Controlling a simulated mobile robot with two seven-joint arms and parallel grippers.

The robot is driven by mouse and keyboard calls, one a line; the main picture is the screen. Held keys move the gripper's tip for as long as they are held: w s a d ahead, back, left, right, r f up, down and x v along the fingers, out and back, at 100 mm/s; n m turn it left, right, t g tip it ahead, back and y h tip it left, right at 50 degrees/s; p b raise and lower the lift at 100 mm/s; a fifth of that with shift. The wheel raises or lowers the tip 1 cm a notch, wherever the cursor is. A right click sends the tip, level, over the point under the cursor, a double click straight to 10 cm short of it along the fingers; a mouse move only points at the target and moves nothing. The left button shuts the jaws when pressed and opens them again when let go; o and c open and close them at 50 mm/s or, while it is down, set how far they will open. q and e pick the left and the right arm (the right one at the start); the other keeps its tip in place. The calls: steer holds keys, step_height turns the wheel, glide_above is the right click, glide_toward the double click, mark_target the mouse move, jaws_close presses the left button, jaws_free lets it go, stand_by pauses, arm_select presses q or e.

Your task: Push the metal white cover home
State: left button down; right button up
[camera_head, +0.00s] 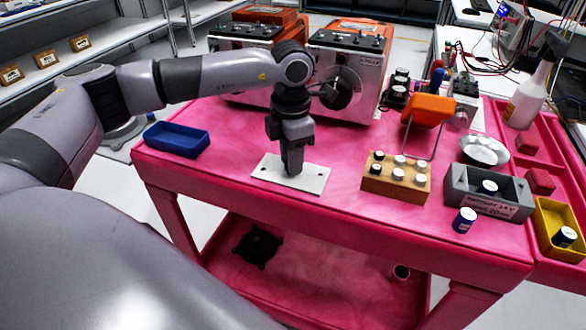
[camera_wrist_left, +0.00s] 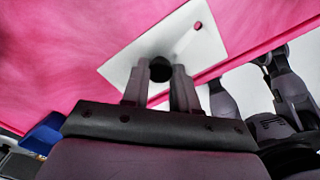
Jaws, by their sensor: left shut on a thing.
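A flat white plate (camera_head: 313,183) with small dark holes lies on the pink table top near its front edge; I take it to be the white cover. My left gripper (camera_head: 292,168) points straight down over the plate's middle. In the left wrist view its two fingers (camera_wrist_left: 161,78) are shut on a black round piece (camera_wrist_left: 160,68) at the plate. Whether that piece is fixed to the plate is unclear. The plate's part beneath the fingers is hidden. My right gripper is not seen.
A blue tray (camera_head: 177,139) stands left of the plate. A wooden block (camera_head: 396,185) with several white-topped cylinders stands to the right, then a grey box (camera_head: 488,199) and a yellow bin (camera_head: 560,238). Instrument boxes (camera_head: 347,62) stand behind.

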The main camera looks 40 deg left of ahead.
arm_select(q)
steer(key=shift+r+p, duration=2.35)
steer(key=shift+r, duration=1.2)
steer(key=shift+f, duration=0.1)
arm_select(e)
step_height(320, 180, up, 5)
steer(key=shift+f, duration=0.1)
arm_select(q)
steer(key=shift+d, duration=0.1)
